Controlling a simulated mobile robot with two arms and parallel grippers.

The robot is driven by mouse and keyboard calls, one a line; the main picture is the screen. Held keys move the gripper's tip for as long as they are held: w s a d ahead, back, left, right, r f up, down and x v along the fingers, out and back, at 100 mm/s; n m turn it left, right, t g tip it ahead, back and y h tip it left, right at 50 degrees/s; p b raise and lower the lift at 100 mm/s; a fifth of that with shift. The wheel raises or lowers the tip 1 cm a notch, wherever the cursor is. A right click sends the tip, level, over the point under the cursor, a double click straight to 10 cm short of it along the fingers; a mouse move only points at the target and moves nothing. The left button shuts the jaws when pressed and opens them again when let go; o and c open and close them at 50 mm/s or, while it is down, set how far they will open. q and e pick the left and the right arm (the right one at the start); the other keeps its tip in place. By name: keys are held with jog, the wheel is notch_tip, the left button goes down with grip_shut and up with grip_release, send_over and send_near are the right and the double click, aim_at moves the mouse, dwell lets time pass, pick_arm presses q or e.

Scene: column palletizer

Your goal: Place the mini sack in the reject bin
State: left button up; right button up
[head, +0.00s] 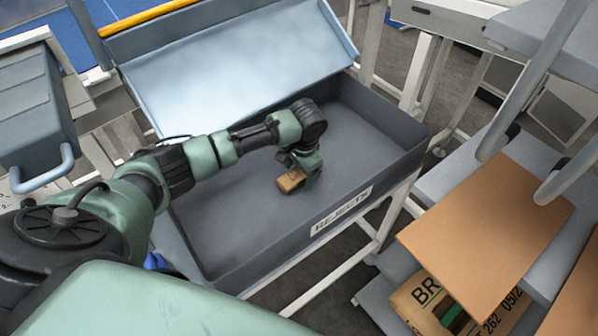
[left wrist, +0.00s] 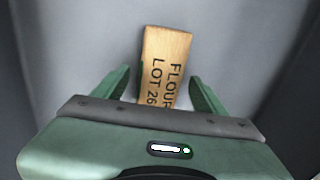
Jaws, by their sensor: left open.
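The mini sack (head: 291,180) is a small tan block-like sack inside the reject bin. In the left wrist view the sack (left wrist: 166,60) shows black print reading "FLOUR LOT 26". The reject bin (head: 365,196) is a grey open box with a "REJECTS" label on its front wall. My left gripper (head: 302,178) is down inside the bin at the sack. Its green fingers (left wrist: 160,90) are spread, one on each side of the sack, with a gap on the right side. The sack's near end is hidden by the gripper body. My right gripper is not in view.
A pale blue sloped panel (head: 230,62) rises behind the bin, with a yellow rail (head: 150,17) at its top left. Shelves with a brown board (head: 487,225) and a printed sack (head: 425,298) stand at the right. The bin floor around the sack is clear.

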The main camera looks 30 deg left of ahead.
aim_at(303, 179)
pick_arm(q)
notch_tip(303, 179, up, 12)
jog(key=s+d, duration=0.1)
jog(key=shift+d, duration=0.35)
